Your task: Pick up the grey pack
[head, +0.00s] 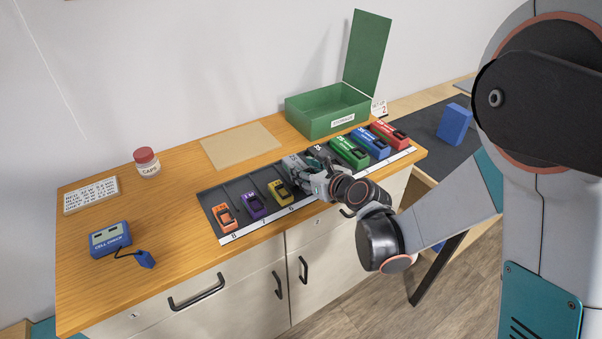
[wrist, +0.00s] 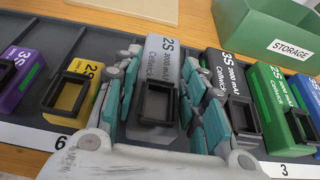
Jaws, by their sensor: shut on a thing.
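The grey pack (wrist: 159,62) stands in a slot of the dark rack, marked "2S" and "2000 mAh", with a black frame-like part at its near end. My gripper (wrist: 160,95) has a finger on each side of it and is shut on it. In the head view my gripper (head: 311,178) reaches the rack from the right and covers part of the grey pack (head: 292,163). I cannot tell whether the pack is clear of the slot floor.
The rack (head: 238,187) also holds orange (head: 222,217), purple (head: 252,206), yellow (head: 279,191), black (wrist: 222,70), green (head: 349,150), blue (head: 371,142) and red (head: 388,134) packs. The black one is close beside my right finger. An open green storage box (head: 316,113) stands behind.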

